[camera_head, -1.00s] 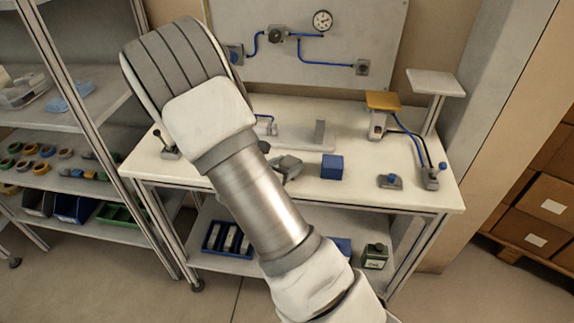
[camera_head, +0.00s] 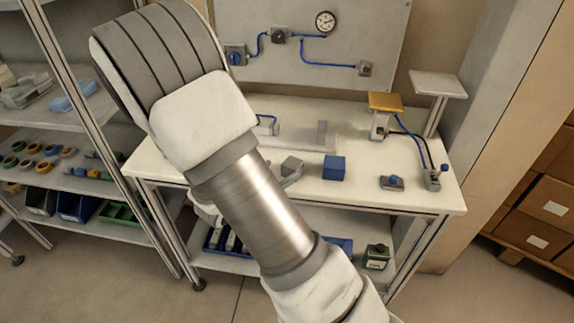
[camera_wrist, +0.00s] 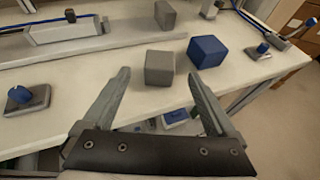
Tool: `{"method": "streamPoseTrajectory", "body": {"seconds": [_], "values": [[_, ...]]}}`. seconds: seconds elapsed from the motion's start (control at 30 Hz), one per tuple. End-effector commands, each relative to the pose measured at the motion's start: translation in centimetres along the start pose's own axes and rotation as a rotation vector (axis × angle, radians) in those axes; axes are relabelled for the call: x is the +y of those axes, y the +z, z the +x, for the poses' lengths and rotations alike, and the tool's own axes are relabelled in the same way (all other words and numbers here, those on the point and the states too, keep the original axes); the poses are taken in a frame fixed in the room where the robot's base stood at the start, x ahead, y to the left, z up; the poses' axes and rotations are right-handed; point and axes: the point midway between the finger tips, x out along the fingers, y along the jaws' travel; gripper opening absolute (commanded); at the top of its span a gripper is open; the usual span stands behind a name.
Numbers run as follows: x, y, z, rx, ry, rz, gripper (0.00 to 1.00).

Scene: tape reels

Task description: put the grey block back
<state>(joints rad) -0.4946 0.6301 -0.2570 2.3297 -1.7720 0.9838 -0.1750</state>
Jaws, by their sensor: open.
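The grey block (camera_head: 291,165) is a plain cube on the white workbench (camera_head: 400,178), near its front edge and left of a blue block (camera_head: 334,167). In the wrist view the grey block (camera_wrist: 159,68) shows whole, in line with the gap between my fingertips, with bench visible on both sides of it. My gripper (camera_wrist: 158,73) is open and empty, and neither finger appears to touch the block. The blue block (camera_wrist: 208,57) is just beyond my right fingertip. In the head view my arm hides most of my gripper.
A low fixture plate with an upright grey piece (camera_head: 321,132) lies behind the blocks. A small device with a blue knob (camera_head: 392,182) and a yellow-topped stand (camera_head: 384,103) are at the right. A shelf (camera_head: 75,180) of small parts stands left. Bins sit under the bench.

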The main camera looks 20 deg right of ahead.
Motion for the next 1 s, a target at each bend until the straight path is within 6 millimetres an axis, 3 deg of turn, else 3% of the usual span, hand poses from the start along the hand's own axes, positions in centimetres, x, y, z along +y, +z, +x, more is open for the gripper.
{"method": "streamPoseTrajectory", "body": {"seconds": [0.2,0.47,0.77,1.0], "values": [[0.1,0.1,-4.0,0.001,0.003,0.002,0.92],[-0.8,0.9,-5.6,0.016,-0.035,0.065,0.92],[-7.7,5.4,-7.9,0.171,-0.308,0.610,0.92],[-12.0,7.0,-11.9,0.344,-0.519,1.106,0.92]]}}
